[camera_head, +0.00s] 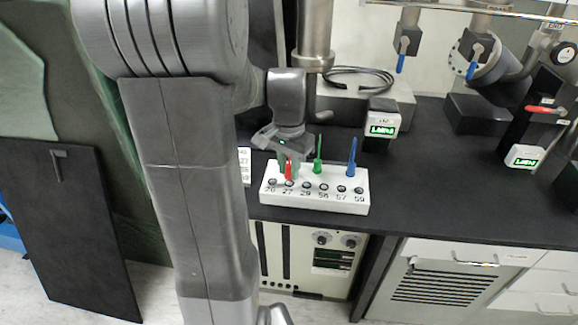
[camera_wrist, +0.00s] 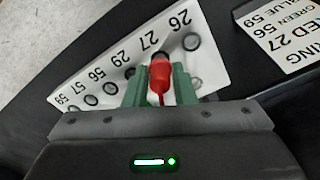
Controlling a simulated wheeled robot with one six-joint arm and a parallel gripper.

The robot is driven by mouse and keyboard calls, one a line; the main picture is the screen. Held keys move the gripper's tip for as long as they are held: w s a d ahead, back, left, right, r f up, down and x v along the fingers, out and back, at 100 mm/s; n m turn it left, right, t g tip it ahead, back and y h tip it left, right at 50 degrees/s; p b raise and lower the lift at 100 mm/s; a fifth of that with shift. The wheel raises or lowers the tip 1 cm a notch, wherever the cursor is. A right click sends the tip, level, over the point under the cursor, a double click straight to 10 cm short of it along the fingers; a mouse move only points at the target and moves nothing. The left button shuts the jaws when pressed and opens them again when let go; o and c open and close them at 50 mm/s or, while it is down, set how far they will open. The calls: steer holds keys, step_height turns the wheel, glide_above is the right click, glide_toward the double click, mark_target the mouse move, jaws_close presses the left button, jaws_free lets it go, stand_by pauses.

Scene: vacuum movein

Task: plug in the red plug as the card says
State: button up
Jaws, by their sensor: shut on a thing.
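A white socket block (camera_head: 315,203) sits at the counter's front edge, with a row of numbered holes: 26, 27, 29, 56, 57, 59. My gripper (camera_wrist: 160,88) is shut on the red plug (camera_wrist: 162,73), with green fingers on either side of it. The plug's dark end is at hole 27; I cannot tell whether it is inside or just above. The red plug (camera_head: 288,170) also shows in the head view. A green plug (camera_head: 318,160) and a blue plug (camera_head: 351,158) stand upright at the block's back. The card (camera_wrist: 278,30) reads RED 27, GREEN 56 and a partly cut-off line ending 59.
Valves with blue handles (camera_head: 472,68) hang at the back right.

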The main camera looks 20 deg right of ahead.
steer(key=shift+f+b, duration=0.55)
steer(key=shift+f, duration=0.55)
stand_by(1.0)
steer(key=o, duration=1)
step_height(320, 180, up, 14)
steer(key=shift+f+p, duration=0.1)
steer(key=shift+p, duration=0.5)
step_height(320, 180, down, 14)
steer(key=shift+r+b, duration=0.15)
steer(key=shift+b, duration=0.5)
steer(key=shift+r, duration=0.25)
steer(key=shift+r, duration=0.1)
